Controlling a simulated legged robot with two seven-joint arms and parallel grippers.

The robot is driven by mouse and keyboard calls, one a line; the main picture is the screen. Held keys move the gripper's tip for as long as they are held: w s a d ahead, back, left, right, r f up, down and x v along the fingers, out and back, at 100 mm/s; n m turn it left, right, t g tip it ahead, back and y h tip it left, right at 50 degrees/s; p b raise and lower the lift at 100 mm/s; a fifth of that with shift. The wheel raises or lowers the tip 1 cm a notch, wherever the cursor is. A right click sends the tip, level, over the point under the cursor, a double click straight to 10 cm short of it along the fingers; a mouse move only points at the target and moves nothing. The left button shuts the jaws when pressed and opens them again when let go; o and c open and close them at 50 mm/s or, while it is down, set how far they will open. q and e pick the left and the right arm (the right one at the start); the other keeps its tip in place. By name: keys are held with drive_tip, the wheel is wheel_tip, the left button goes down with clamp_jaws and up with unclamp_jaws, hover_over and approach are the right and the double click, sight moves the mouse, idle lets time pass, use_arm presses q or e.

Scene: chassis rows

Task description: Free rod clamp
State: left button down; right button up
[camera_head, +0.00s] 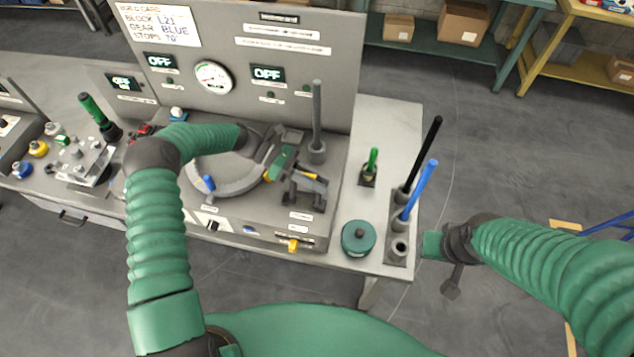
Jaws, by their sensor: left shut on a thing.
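The rod clamp (306,190) looks to be the dark grey fixture with a yellow lever on the right part of the test bench's deck. My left gripper (284,160) reaches over the round grey ring from the left. It is shut at the clamp's upper left side, apparently on the clamp; its own body hides the exact contact. A grey rod (317,110) stands upright in a socket just behind the clamp. My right gripper (446,262) hangs empty off the bench's right edge, over the floor; its jaw opening is not clear.
The grey ring (225,178) lies under my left forearm. A green round pot (358,238), a small green-handled tool (371,168) and a rack with black and blue rods (402,215) stand at the right. A panel with a gauge (213,77) rises behind. Loose parts crowd the left side.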

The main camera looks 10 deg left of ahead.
use_arm(q)
drive_tip(key=shift+a+f, duration=0.1)
drive_tip(key=shift+f, duration=0.05)
drive_tip(key=c, duration=1.4)
unclamp_jaws()
drive_tip(key=shift+w, duration=0.1)
drive_tip(key=shift+o, duration=0.6)
drive_tip(key=shift+w+f, duration=0.1)
drive_tip(key=shift+w, duration=0.05)
use_arm(e)
drive_tip(key=shift+w+f, duration=0.15)
drive_tip(key=shift+w, duration=0.2)
use_arm(q)
drive_tip(key=shift+a, duration=0.3)
drive_tip(key=b+v, duration=0.5)
drive_tip(key=v, duration=1.1)
drive_tip(key=shift+a, duration=0.2)
use_arm(e)
wheel_tip(320, 180, down, 5)
drive_tip(key=shift+s+r, duration=0.1)
drive_tip(key=shift+s, duration=0.05)
